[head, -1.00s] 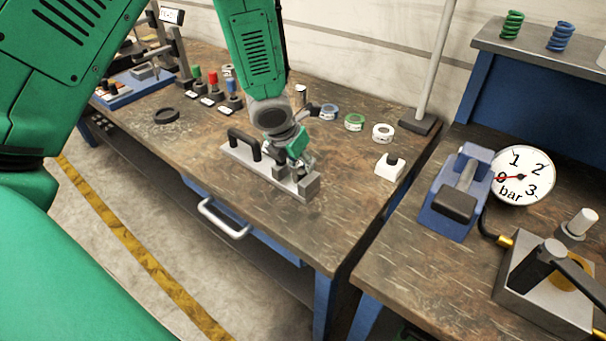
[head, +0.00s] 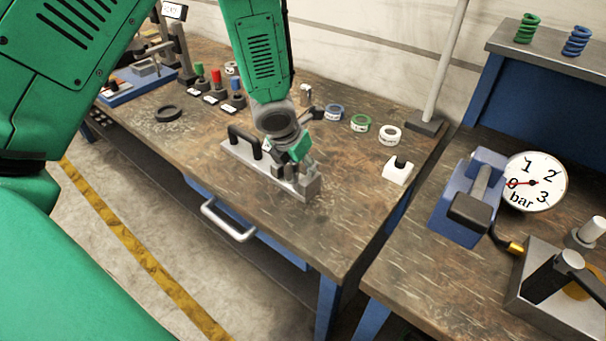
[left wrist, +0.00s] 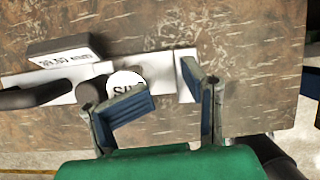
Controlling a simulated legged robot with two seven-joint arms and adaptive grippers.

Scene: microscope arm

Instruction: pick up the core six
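The core six appears in the left wrist view as a round white-topped piece (left wrist: 126,80) with black letters, partly hidden behind one finger. It is at a grey metal fixture (head: 232,151) with a black handle on the bench. My left gripper (left wrist: 158,86) is open, its two blue-padded fingers spread over the fixture, one right beside the lettered piece. I cannot tell whether it touches. In the head view the left gripper (head: 296,172) is low over the fixture's right part and hides the core. My right gripper is not in view.
A black bar handle (left wrist: 35,95) and a labelled dark block (left wrist: 66,50) lie close to the fingers. Tape rolls (head: 361,123), a white block (head: 398,170) and a pole base (head: 426,124) stand to the right. The bench front is clear.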

